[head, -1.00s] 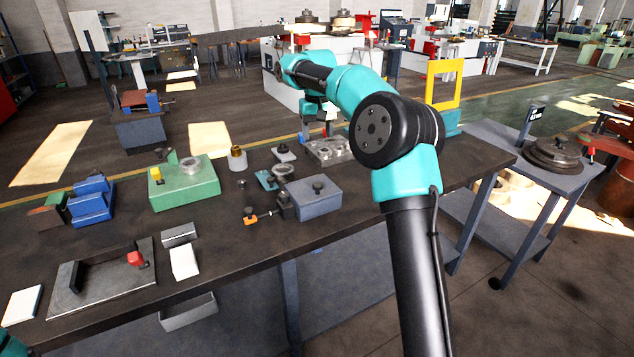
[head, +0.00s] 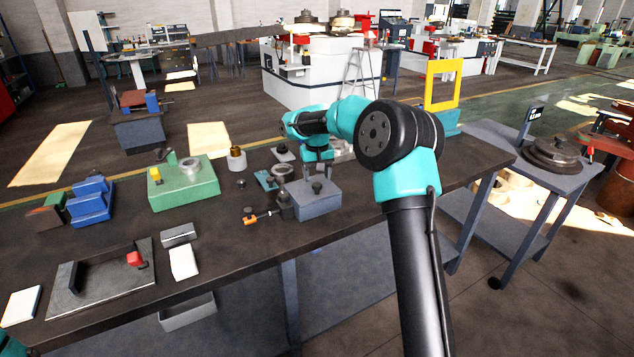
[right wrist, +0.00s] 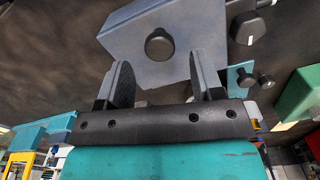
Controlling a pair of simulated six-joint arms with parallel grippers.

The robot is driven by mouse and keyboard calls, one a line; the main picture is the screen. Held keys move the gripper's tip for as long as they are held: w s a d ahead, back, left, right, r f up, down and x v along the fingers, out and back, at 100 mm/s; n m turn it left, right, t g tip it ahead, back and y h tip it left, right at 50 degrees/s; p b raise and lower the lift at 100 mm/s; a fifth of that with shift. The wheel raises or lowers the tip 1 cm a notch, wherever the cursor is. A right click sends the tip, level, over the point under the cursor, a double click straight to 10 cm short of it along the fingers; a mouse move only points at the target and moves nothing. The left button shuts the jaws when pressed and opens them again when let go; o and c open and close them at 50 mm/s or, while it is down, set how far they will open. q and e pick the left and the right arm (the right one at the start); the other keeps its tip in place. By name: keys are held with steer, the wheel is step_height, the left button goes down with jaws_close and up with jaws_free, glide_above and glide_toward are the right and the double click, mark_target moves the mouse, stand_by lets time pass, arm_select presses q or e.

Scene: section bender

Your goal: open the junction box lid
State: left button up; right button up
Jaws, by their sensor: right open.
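The junction box (head: 315,204) is a grey-blue box on the workbench, with a flat lid (right wrist: 185,22) and a round black knob (right wrist: 159,45) on top. My right gripper (right wrist: 155,75) is open, its two dark fingers spread on either side of the line to the knob, with the knob just beyond the tips. In the head view the right gripper (head: 318,172) is over the box and partly hides its top. The fingers appear apart from the knob. Of my left arm only a teal piece shows at the lower left; its gripper is out of the frame.
An orange-ended clamp (head: 262,215) and dark fittings stand close left of the box. A green block (head: 184,186) and blue stepped block (head: 91,203) are farther left. A grey plate (head: 100,281) lies at the front left. The bench right of the box is clear.

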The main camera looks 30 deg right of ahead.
steer(key=shift+f, duration=1.5)
jaws_close()
